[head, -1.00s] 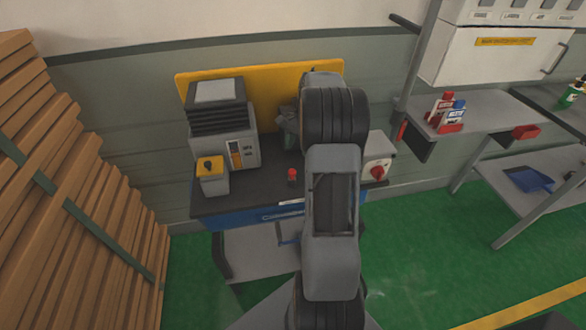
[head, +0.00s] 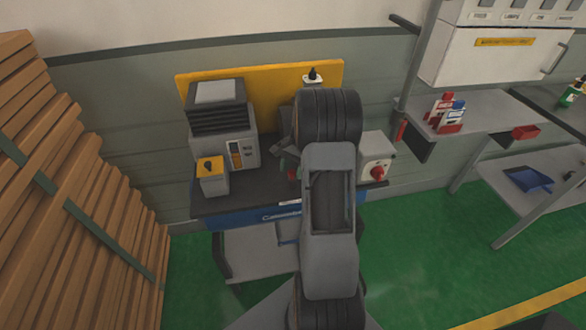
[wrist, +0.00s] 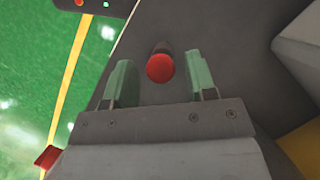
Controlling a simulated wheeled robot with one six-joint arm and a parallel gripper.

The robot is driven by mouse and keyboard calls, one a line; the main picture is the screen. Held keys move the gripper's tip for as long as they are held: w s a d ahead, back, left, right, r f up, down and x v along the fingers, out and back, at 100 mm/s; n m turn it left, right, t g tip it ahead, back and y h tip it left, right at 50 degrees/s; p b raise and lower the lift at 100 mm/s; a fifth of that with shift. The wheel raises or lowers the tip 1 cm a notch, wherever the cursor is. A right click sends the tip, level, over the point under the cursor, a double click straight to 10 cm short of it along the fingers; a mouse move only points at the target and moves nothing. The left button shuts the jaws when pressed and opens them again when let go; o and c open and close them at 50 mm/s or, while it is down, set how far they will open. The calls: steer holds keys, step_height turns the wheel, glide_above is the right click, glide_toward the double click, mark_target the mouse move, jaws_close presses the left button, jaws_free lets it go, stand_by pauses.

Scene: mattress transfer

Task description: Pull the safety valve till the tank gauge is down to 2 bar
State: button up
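A red round knob (wrist: 160,68) on a short dark stem, perhaps the safety valve, shows in the wrist view between my gripper's fingers (wrist: 160,75). The two green fingers are spread, with a clear gap on each side of the knob, not touching it. My arm hides much of the middle of the bench. I cannot make out a tank gauge or its reading in either view.
A grey machine (head: 222,140) and a yellow-topped box (head: 211,179) stand on the bench's left. A white box with a red switch (head: 376,171) is at its right. A yellow panel (head: 262,90) rises behind. Stacked wooden slats (head: 70,200) are at the left; green floor is open at the right.

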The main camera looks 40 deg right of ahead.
jaws_close()
steer(key=shift+r, duration=0.1)
steer(key=shift+r+p, duration=0.75)
steer(key=shift+r, duration=0.05)
steer(key=shift+f, duration=0.1)
steer(key=shift+o, duration=0.5)
jaws_free()
steer(key=v, duration=1.4)
steer(key=shift+b, duration=0.3)
